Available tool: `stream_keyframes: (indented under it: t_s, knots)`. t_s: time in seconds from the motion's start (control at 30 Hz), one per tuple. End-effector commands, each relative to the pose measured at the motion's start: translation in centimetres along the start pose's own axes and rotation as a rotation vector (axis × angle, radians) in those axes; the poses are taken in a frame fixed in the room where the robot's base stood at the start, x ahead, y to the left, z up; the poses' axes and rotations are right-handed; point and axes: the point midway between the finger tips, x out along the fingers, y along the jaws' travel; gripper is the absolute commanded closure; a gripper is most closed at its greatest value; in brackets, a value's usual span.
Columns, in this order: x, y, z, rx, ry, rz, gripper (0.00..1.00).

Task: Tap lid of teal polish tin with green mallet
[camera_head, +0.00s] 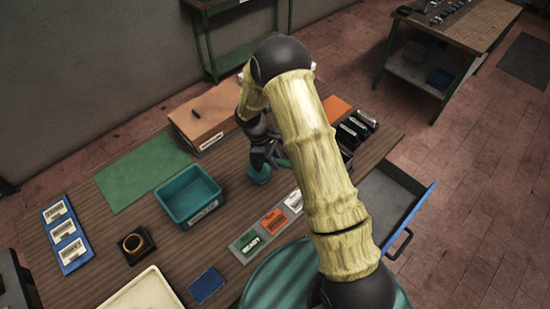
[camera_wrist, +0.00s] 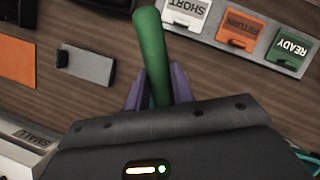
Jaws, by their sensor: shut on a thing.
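My gripper (camera_wrist: 154,88), with purple fingers, is shut on a green rounded bar, the green mallet's handle (camera_wrist: 150,42), which sticks out beyond the fingers in the wrist view. The mallet's head cannot be made out. In the head view my gripper (camera_head: 272,157) is over the middle of the table, largely hidden by my arm.
A teal bin (camera_head: 189,196) stands left of my gripper. A label strip (camera_head: 268,222) reading SHORT, RETURN and READY lies in front. A cardboard box (camera_head: 205,115) stands behind, beside a green mat (camera_head: 142,173). An open drawer (camera_head: 407,205) juts out at right.

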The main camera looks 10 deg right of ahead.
Motion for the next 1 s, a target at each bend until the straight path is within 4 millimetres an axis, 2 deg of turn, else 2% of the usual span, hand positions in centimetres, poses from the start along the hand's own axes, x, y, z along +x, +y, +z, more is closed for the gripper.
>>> stream_keyframes:
  t_s: [0.4,1.0]
  knots:
    - [-3.9,0.1,1.4,0.001,0.003,0.003,1.00]
    - [-3.5,0.1,1.4,0.001,0.002,0.002,1.00]
